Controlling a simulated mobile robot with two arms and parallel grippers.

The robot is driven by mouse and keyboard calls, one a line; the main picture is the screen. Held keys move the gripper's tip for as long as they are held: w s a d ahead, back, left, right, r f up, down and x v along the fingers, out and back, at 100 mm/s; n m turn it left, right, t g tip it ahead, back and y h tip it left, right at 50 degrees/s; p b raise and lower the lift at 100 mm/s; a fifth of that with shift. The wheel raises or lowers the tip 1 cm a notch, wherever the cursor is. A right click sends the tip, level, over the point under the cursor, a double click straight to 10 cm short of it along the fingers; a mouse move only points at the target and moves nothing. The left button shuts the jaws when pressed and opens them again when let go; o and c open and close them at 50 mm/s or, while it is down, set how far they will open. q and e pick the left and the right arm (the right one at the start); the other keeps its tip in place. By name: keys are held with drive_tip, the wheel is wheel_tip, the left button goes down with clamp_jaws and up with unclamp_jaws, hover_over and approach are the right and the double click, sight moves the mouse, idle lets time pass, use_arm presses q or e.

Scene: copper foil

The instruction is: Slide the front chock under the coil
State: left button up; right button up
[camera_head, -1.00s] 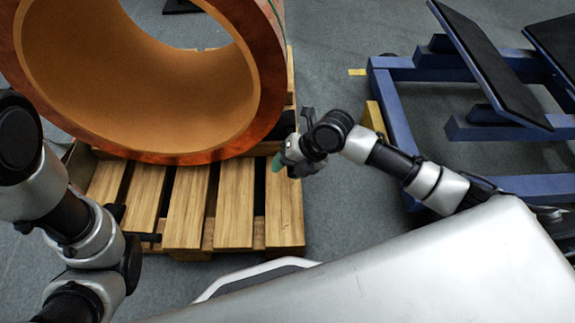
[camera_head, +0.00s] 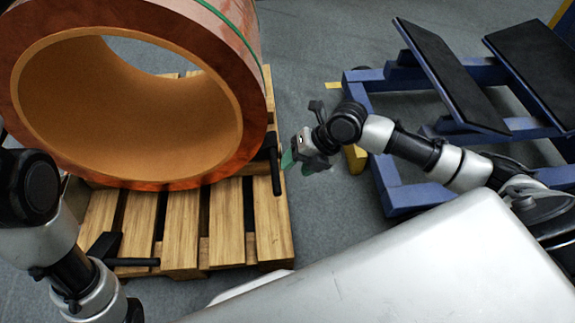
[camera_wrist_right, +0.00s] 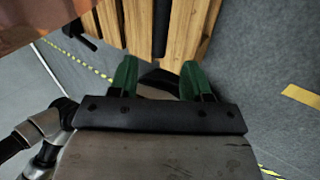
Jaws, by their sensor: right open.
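The large copper coil (camera_head: 225,110) lies on its side on a wooden pallet (camera_head: 185,230). A black chock with a handle (camera_head: 105,246) lies at the pallet's front left. Another black handled piece (camera_head: 275,165) stands by the coil's right side at the pallet's edge. I cannot tell which is the front chock. My right gripper (camera_head: 288,160) is open, with green fingertips, just right of the pallet. In the right wrist view its fingers (camera_wrist_right: 155,78) point toward the pallet slats (camera_wrist_right: 205,18), with a dark piece between them that I cannot identify. My left gripper is out of view.
A blue steel frame (camera_head: 395,195) with black sloped pads (camera_head: 450,75) stands to the right. A yellow block (camera_head: 355,158) is at its near corner, behind my right wrist. Grey floor (camera_head: 320,215) is clear between pallet and frame.

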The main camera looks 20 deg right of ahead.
drive_tip(key=shift+s+d+r, duration=0.1)
drive_tip(key=shift+d+r, duration=0.15)
drive_tip(key=shift+r, duration=0.1)
drive_tip(key=shift+c, duration=0.3)
